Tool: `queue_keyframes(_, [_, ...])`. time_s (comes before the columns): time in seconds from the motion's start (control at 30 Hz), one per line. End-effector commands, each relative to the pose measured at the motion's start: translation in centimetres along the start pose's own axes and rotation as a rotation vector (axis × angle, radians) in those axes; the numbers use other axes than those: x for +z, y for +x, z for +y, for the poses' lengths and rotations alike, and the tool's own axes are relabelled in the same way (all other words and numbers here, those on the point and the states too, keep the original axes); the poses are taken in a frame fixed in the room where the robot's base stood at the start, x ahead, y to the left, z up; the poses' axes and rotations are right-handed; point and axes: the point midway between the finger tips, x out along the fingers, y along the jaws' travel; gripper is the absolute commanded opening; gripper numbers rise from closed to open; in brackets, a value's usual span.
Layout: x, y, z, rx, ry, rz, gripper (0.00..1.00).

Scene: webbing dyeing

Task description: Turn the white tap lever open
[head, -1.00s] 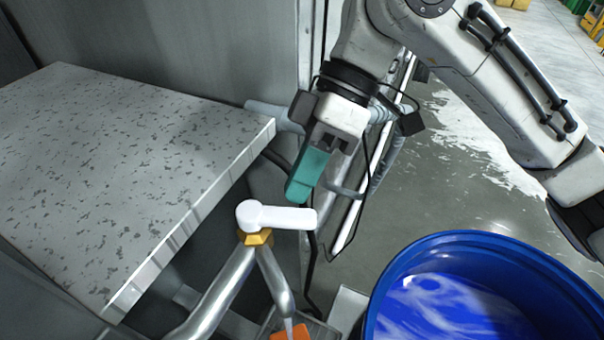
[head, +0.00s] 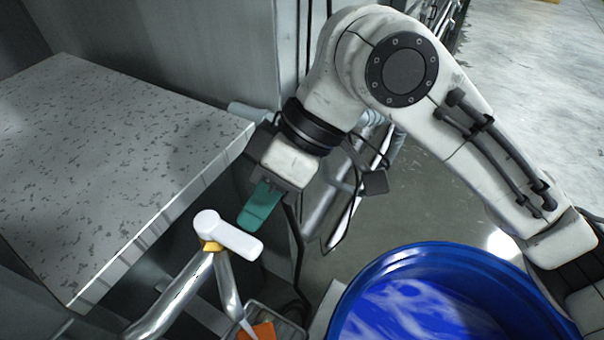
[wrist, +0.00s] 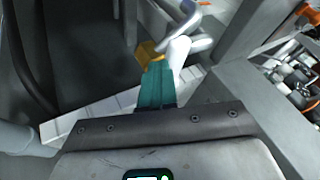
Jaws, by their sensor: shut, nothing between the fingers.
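The white tap lever (head: 230,236) sits on a yellow collar (head: 212,247) on top of the silver tap pipe (head: 180,292). It points to the right and a little toward the bottom of the head view. My gripper (head: 249,226), with teal fingers, is shut and empty. Its fingertips are right beside the far side of the lever; I cannot tell whether they touch. In the wrist view the teal fingers (wrist: 155,88) reach up to the yellow collar (wrist: 148,54) and the white lever (wrist: 178,58).
A speckled grey worktop (head: 100,150) lies left of the tap, its edge close to my gripper. A large blue tub (head: 345,310) with blue liquid stands at the lower right. An orange object (head: 262,331) lies below the tap. Pipes and cables run behind my gripper.

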Motion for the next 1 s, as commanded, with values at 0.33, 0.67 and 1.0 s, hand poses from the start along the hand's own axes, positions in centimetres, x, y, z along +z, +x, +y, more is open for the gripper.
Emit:
queue_keyframes(0.33, [-0.1, 0.2, -0.1, 0.0, 0.003, 0.001, 0.0])
queue_keyframes(0.67, [-0.2, -3.3, -0.1, 0.004, 0.003, 0.004, 0.0])
queue_keyframes(1.0, [-0.1, -9.2, -0.1, 0.002, 0.004, 0.003, 0.0])
